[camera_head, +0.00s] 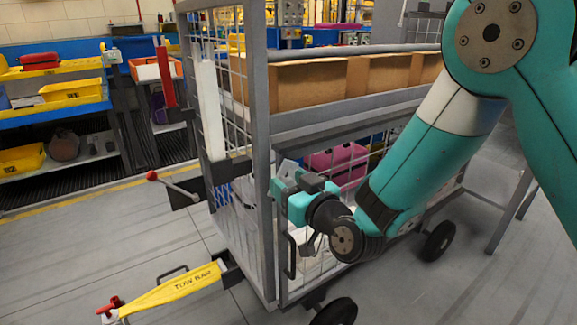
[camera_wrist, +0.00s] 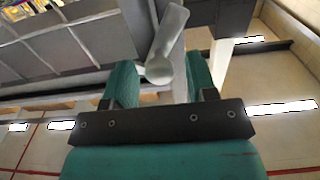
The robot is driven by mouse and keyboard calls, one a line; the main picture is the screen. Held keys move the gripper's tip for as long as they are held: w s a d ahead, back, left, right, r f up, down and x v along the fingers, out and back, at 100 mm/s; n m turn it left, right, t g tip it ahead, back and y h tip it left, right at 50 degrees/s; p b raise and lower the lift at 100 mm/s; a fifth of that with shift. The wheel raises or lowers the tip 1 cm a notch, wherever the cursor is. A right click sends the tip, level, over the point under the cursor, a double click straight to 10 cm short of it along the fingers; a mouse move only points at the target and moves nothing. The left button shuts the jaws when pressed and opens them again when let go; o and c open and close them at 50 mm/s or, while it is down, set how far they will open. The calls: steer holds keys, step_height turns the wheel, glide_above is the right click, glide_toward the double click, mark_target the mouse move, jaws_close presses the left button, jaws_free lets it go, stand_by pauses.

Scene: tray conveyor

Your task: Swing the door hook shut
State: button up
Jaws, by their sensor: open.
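The door hook (camera_wrist: 168,40) is a pale grey bar with a rounded end in the wrist view. Its rounded end sits between the two teal fingers of my gripper (camera_wrist: 161,82), with the fingers apart on either side. I cannot tell whether either finger touches it. In the head view my gripper (camera_head: 287,186) is at the grey corner post (camera_head: 258,130) of the wheeled mesh cage cart, about halfway up.
A lever with a red ball (camera_head: 152,176) sticks out left of the cart. A yellow tow bar (camera_head: 170,291) extends low at the front left. Cardboard boxes (camera_head: 310,84) stand behind the cart. Shelves with yellow bins (camera_head: 72,90) line the left.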

steer(key=shift+w+a, duration=0.25)
steer(key=shift+w, duration=0.05)
jaws_close()
